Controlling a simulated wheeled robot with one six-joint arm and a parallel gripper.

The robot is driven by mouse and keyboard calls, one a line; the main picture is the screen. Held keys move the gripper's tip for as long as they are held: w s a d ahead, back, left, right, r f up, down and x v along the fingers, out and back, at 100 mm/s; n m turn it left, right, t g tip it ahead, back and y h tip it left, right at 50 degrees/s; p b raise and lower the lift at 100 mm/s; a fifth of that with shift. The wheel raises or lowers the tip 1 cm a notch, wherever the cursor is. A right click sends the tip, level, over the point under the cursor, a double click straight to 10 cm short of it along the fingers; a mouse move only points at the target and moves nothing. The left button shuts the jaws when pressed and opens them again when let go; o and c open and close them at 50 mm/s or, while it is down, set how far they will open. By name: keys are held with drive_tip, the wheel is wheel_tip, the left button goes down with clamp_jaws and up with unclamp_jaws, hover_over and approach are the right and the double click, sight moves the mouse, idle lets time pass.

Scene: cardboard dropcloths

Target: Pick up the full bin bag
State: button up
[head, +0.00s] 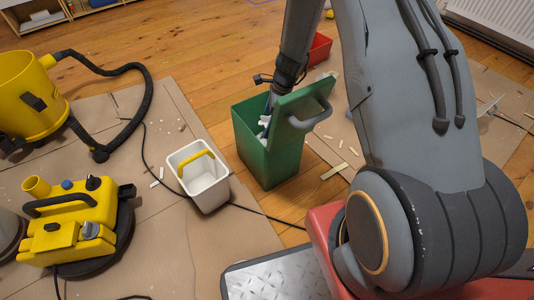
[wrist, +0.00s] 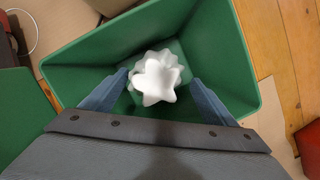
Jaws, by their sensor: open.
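The bin bag (wrist: 156,78) shows in the wrist view as a white, crimped, gathered top inside a green bin (wrist: 85,58). Its lower part is hidden. My gripper (wrist: 160,84) points down into the bin, open, with one blue-grey finger on each side of the white top. I cannot tell whether either finger touches it. In the head view the green bin (head: 262,160) stands upright on the floor with its lid (head: 303,108) raised. My arm reaches into its opening, and only a little white shows there.
A white bucket (head: 207,191) with a yellow handle stands left of the bin. A yellow floor machine (head: 85,222), a yellow vacuum drum (head: 30,100) and its black hose (head: 135,72) lie further left. A red container (head: 320,48) is behind. Cardboard, scraps and a cable cover the floor.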

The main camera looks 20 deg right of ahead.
drive_tip(key=b+x, duration=0.1)
drive_tip(key=x, duration=0.2)
drive_tip(key=b+x, duration=0.2)
drive_tip(key=x, duration=0.1)
drive_tip(key=shift+s+f, duration=0.15)
drive_tip(key=shift+f, duration=0.2)
drive_tip(key=shift+r, duration=0.1)
drive_tip(key=c, duration=1.9)
